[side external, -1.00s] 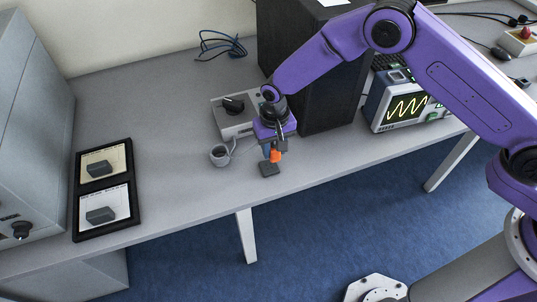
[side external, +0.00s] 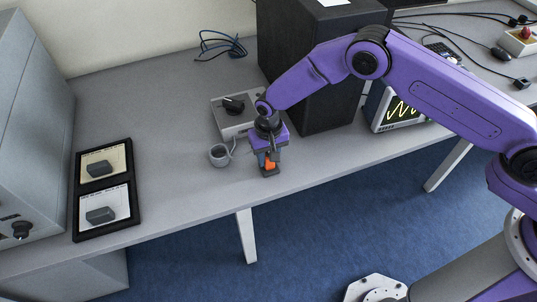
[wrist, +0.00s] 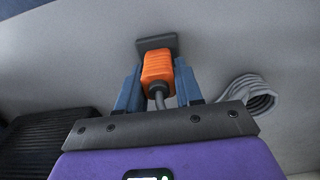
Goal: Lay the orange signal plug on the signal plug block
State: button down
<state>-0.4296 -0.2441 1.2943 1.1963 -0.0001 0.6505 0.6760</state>
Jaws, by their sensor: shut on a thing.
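The orange signal plug (side external: 269,166) is between the fingers of my gripper (side external: 268,161), which is shut on it. In the wrist view the orange plug (wrist: 157,68) sits between the two blue-grey fingers (wrist: 158,80), with a grey cable leaving its near end. A small dark grey block, seemingly the signal plug block (wrist: 162,42), lies just beyond the plug, whose far end overlaps its near edge in the picture. In the side view the block (side external: 270,174) is right under the plug and mostly hidden. I cannot tell whether plug and block touch.
A coiled grey cable (side external: 219,156) lies left of my gripper; it also shows in the wrist view (wrist: 250,92). A grey box with a black knob (side external: 236,116) and a tall black cabinet (side external: 313,90) stand behind. A black tray (side external: 133,205) is far left. The table's front edge is close.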

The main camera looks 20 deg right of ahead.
aim_at(268, 153)
jog(key=c, duration=0.7)
grip_release()
jog(key=shift+f, duration=0.1)
jog(key=shift+c, duration=0.2)
notch_tip(268, 153, up, 12)
jog(key=shift+r, duration=0.2)
jog(key=s+d+r+n, duration=0.6)
jog(key=s+d+r, duration=0.6)
jog(key=s+r, duration=0.25)
jog(key=s+d+r+n, duration=0.2)
jog(key=s+d+n, duration=0.4)
jog(key=s+d, duration=1.1)
jog(key=shift+s+d+r+n, duration=0.3)
jog(key=shift+s+d+r, duration=0.05)
jog(key=shift+s, duration=0.25)
